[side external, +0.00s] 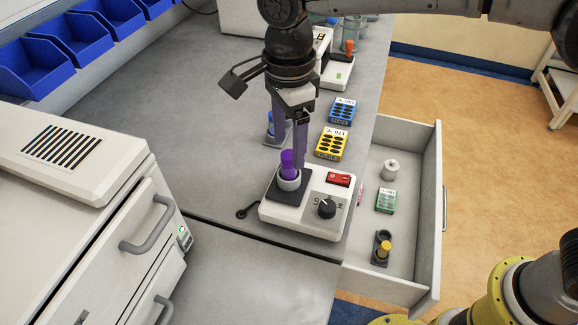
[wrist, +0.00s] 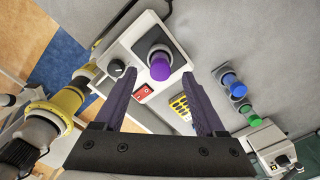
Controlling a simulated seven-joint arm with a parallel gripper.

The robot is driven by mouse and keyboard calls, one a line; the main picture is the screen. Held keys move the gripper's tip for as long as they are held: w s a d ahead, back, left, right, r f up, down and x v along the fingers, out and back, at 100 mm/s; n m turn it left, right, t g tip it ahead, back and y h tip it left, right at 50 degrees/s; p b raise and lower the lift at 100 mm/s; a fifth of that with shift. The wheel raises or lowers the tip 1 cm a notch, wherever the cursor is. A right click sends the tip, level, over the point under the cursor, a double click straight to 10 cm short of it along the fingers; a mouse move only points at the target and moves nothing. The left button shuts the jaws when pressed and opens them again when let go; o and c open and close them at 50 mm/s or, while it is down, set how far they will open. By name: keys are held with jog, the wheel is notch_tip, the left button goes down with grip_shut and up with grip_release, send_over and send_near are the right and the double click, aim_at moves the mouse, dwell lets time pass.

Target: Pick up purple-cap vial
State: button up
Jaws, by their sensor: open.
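The purple-cap vial (side external: 286,159) stands upright in the round grey holder of a white device (side external: 325,219) with a black knob and a red switch. In the wrist view its purple cap (wrist: 160,69) shows between the two finger lines, towards the far end of the fingers. My gripper (side external: 291,150) points down with its purple fingers apart, and it also shows open and empty in the wrist view (wrist: 172,72). In the side view the fingertips overlap the area right by the cap. Whether they touch it I cannot tell.
A yellow block (side external: 330,144) and a blue block (side external: 342,111) with holes stand behind the device. A blue-capped vial (side external: 270,124) stands behind the gripper. An open drawer (side external: 412,245) at right holds a green block (side external: 386,201) and a yellow-capped vial (side external: 384,249). The front bench is clear.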

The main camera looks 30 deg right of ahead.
aim_at(289, 155)
jog(key=shift+f, duration=1.95)
grip_shut()
